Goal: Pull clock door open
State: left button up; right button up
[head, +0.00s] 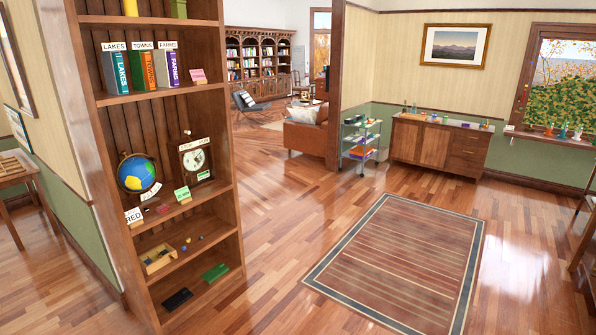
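Neither of my grippers shows in the head view.
The globe (137,173) stands close left of the clock. Books (143,70) fill part of the shelf above, and an open wooden box (158,258) sits on the shelf below. The floor (275,225) right of the bookcase is clear, with a flat rug (405,260) beyond.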

aim_at(210, 144)
jog(key=u, duration=0.05)
jog(key=i, duration=2.05)
jog(key=u, duration=0.35)
